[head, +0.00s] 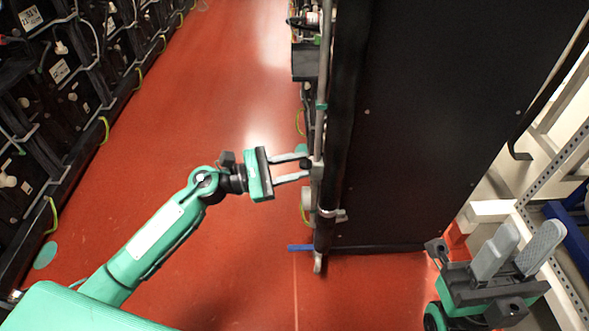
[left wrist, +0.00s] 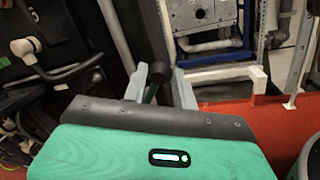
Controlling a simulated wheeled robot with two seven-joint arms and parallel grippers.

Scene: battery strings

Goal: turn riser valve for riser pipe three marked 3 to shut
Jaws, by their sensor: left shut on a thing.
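A grey riser pipe (head: 321,130) with a green band runs along the edge of the dark cabinet in the head view. A valve handle with a dark knob (head: 304,164) sits beside it. My left gripper (head: 304,167) reaches it from the left, its two fingers on either side of the knob. I cannot read a number 3 on the pipe. My right gripper (head: 525,235) is open and empty at the lower right.
The tall dark cabinet (head: 430,130) stands just right of the pipe. Racks of dark battery blocks (head: 60,100) line the far left. The red floor (head: 210,100) between them is clear. A white perforated frame (head: 545,220) stands near my right gripper.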

